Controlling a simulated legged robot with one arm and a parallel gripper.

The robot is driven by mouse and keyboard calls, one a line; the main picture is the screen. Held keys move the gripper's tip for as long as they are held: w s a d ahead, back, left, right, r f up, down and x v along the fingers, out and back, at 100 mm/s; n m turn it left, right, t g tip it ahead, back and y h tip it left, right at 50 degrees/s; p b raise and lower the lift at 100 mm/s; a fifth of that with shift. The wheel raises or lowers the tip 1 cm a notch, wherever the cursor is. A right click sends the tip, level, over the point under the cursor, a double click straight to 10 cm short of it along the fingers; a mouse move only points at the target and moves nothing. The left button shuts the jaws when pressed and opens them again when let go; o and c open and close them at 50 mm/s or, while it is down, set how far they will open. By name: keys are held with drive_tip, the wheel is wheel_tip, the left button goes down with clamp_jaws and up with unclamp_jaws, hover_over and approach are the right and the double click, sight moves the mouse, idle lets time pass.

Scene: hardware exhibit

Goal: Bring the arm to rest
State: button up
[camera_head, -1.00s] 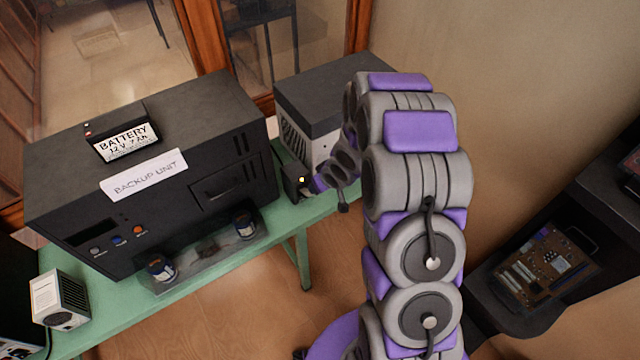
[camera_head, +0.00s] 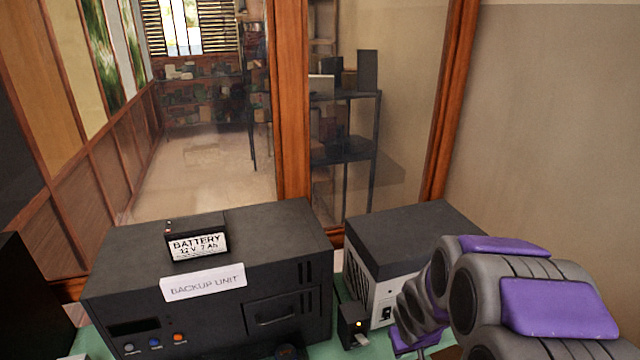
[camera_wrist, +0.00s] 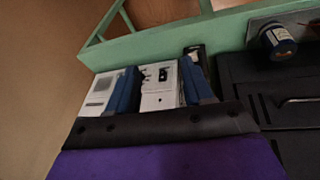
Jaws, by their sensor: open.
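My arm, grey with purple pads, comes in at the lower right of the head view and bends down toward the bench. In the wrist view my gripper (camera_wrist: 163,68) shows two blue fingers, apart, with nothing held between them. Behind them is the pale face of a box with sockets. In the head view a dark-topped box (camera_head: 415,232) stands beside my arm. My fingertips are hard to make out in the head view.
A glass partition with wooden posts (camera_head: 290,100) stands behind the bench. The green bench edge (camera_wrist: 150,45) and a small can (camera_wrist: 278,40) show in the wrist view. A plain wall is at right.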

drive_tip(key=s+a+r+g+b, duration=0.1)
drive_tip(key=s+a+b, duration=0.1)
drive_tip(key=s, duration=0.8)
drive_tip(key=s+a+r+m+g+y+b, duration=0.1)
drive_tip(key=s+a+r+g+b, duration=0.1)
drive_tip(key=s, duration=0.8)
drive_tip(key=s+a+r+m+g+b, duration=0.1)
drive_tip(key=s+b, duration=0.3)
drive_tip(key=s, duration=0.6)
drive_tip(key=shift+a+r+g, duration=0.6)
drive_tip(key=shift+a+g, duration=0.1)
drive_tip(key=shift+a, duration=0.1)
